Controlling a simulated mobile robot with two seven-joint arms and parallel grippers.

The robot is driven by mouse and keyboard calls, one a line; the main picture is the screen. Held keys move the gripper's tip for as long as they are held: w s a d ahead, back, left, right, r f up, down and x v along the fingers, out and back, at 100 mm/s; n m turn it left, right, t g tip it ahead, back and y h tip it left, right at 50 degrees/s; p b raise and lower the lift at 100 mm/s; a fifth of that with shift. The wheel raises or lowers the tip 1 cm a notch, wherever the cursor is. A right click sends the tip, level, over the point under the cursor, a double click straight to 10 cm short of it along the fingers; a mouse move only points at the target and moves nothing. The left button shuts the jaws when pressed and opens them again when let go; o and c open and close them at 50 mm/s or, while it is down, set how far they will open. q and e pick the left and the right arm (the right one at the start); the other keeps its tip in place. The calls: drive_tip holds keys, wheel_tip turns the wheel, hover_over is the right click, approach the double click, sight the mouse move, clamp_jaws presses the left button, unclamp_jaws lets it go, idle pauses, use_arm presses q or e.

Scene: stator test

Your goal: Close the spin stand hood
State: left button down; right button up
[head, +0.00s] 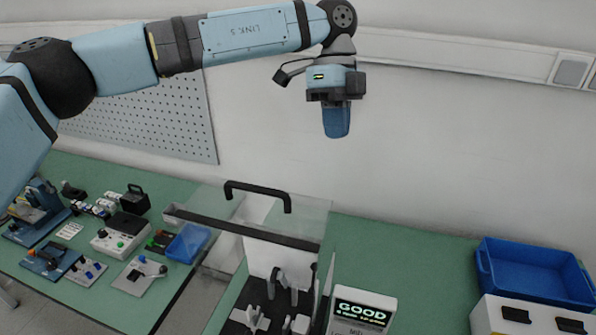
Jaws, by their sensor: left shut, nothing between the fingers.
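The spin stand hood (225,210) is a clear panel with a dark edge strip and a black handle (258,190). It appears raised, with the stand's dark fixtures (275,305) exposed below and in front of it. The lower part of the stand is cut off by the picture's bottom edge. My left gripper (336,122) hangs pointing down, above and to the right of the handle, clear of the hood. Its blue fingers are together with nothing between them. My right gripper is not in view.
A display box (362,308) reading "GOOD" stands right of the stand. A blue bin (535,272) and a white box with black slots (520,318) are at the right. Small devices and a blue tray (188,243) crowd the left green bench. The wall is behind.

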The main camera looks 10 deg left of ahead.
sight(292, 206)
use_arm(q)
drive_tip(key=a+f+y, duration=0.1)
drive_tip(key=f, duration=0.2)
drive_tip(key=s+a+f+n+y+b, duration=0.1)
drive_tip(key=a+f, duration=0.1)
drive_tip(key=f, duration=0.1)
drive_tip(key=s+a+f+y, duration=0.1)
drive_tip(key=f, duration=0.2)
drive_tip(key=shift+a+f+n+t, duration=0.15)
drive_tip(key=shift+a+n+t, duration=0.15)
drive_tip(key=shift+n, duration=0.1)
drive_tip(key=s, duration=0.1)
drive_tip(key=s+a, duration=0.1)
drive_tip(key=s, duration=0.2)
drive_tip(key=shift+a+r+p, duration=0.2)
drive_tip(key=shift+a+p, duration=0.05)
drive_tip(key=shift+p, duration=0.05)
drive_tip(key=shift+w+f, duration=0.1)
